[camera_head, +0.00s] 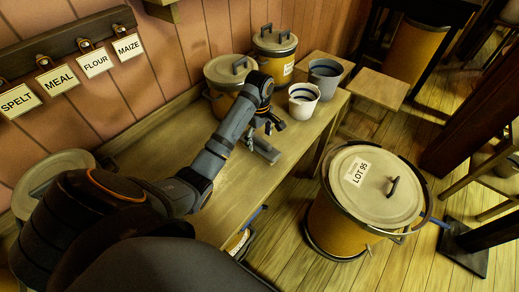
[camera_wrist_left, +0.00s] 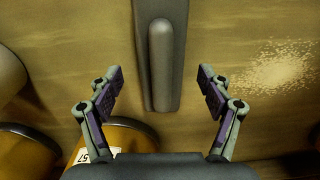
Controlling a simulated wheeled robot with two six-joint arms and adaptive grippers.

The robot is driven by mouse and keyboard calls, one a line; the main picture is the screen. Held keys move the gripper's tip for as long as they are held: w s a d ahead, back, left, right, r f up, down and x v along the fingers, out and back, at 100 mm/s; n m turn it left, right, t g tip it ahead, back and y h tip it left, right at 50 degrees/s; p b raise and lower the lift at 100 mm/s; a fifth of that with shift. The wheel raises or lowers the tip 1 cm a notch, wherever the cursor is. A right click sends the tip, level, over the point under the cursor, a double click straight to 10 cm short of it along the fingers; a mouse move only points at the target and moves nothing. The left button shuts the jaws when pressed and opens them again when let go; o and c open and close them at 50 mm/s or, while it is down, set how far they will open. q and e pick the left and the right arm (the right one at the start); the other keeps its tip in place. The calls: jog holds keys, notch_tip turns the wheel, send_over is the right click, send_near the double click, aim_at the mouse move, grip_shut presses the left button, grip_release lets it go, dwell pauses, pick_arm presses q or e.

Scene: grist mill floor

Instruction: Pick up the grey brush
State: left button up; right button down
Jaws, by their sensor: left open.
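The grey brush (camera_head: 262,150) lies on the wooden bench (camera_head: 215,214) in the head view, just below my left gripper (camera_head: 268,122). In the left wrist view the brush (camera_wrist_left: 146,12) is a long grey block with a rounded raised grip along its middle. It runs from the top edge down between the two fingers of my left gripper (camera_wrist_left: 160,82). The jaws are open, with a finger on either side and a gap to the brush on both sides. I cannot tell how high the fingers are above it. My right gripper is not in view.
Lidded bins (camera_head: 274,40) and two cups (camera_head: 303,100) stand at the bench's far end. A big lidded bin marked LOT 95 (camera_head: 345,215) stands on the floor to the right. A pale scatter of grain (camera_wrist_left: 275,72) lies beside the brush.

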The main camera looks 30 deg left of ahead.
aim_at(260, 147)
pick_arm(q)
jog(key=shift+s+d+f+b, duration=0.15)
jog(key=shift+f+b, duration=0.35)
jog(key=shift+b, duration=0.2)
notch_tip(260, 147, down, 4)
jog(key=b, duration=0.2)
jog(key=shift+r+b, duration=0.1)
jog(key=shift+b, duration=0.2)
jog(key=shift+r, duration=0.1)
jog(key=shift+c, duration=0.4)
jog(key=shift+c, duration=1.3)
jog(key=c, duration=1)
